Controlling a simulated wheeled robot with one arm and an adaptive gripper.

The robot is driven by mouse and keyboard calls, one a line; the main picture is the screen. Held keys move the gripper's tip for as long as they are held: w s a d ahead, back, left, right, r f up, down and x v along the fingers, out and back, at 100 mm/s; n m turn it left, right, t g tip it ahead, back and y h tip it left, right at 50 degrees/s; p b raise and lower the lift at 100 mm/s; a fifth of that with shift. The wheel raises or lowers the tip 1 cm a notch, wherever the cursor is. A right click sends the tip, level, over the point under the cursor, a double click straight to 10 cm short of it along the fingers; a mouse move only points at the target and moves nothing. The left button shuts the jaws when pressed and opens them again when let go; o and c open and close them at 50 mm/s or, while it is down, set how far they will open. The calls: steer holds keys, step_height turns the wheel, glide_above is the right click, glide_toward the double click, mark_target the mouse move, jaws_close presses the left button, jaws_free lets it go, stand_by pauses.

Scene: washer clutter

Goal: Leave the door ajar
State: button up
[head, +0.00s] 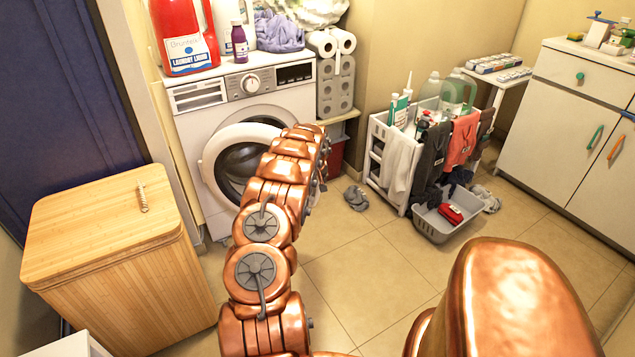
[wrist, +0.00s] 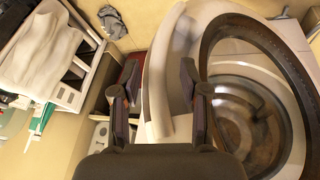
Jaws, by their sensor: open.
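The washer door (head: 212,160) is a white ring on the front of the white washing machine (head: 205,119). It appears to stand out from the front at an angle; the exact gap is hard to judge. In the wrist view the door's pale curved rim (wrist: 166,75) lies between the fingers of my gripper (wrist: 160,108). The fingers are open and stand apart on either side of the rim; I cannot tell whether one touches it. The metal drum (wrist: 242,115) shows to the right. In the head view my arm hides the door's right side and most of the gripper.
A white rack (head: 377,150) with hanging cloths stands right of the washer, a grey basket (head: 437,230) before it. A wooden hamper (head: 110,235) stands left. Detergent (head: 186,40) stands on top. The middle floor is clear.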

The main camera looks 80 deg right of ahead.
steer(key=v, duration=1)
stand_by(0.3)
